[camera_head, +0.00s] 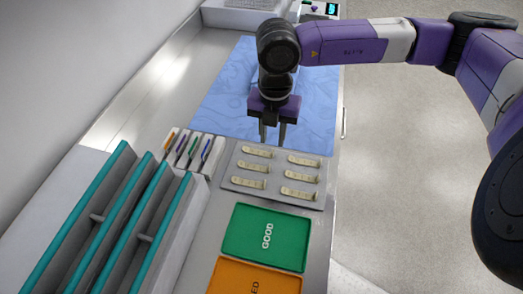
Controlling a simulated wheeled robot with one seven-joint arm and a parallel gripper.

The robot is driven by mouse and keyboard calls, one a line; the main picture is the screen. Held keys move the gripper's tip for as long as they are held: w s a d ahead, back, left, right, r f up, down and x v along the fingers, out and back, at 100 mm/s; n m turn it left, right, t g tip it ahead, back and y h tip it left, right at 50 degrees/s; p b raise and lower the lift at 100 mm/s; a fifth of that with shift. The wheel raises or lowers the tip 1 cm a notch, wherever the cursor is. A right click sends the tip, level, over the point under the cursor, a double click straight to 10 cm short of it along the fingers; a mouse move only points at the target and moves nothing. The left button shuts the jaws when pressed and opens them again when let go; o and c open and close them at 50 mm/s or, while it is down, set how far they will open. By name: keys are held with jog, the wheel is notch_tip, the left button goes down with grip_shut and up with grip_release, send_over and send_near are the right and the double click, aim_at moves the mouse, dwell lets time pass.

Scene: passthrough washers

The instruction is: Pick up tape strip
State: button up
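Several cream tape strips lie in two columns on a grey tray (273,201). One tape strip (257,151) is at the tray's far left, and another tape strip (303,160) is at its far right. My gripper (272,140) points down just beyond the tray's far edge, over the blue mat. Its two dark fingers are apart, and nothing shows between them. I cannot tell its exact height above the surface.
A blue mat (222,105) covers the bench behind the tray. A green tray marked GOOD (240,240) and an orange tray (235,277) are nearer. White holders with coloured slots (206,158) and a teal-edged rack (115,235) stand left. Floor lies right.

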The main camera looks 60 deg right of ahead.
aim_at(273, 151)
jog(key=shift+s+f+p, duration=0.15)
jog(key=shift+f+p, duration=0.65)
jog(key=shift+f, duration=1.95)
grip_shut()
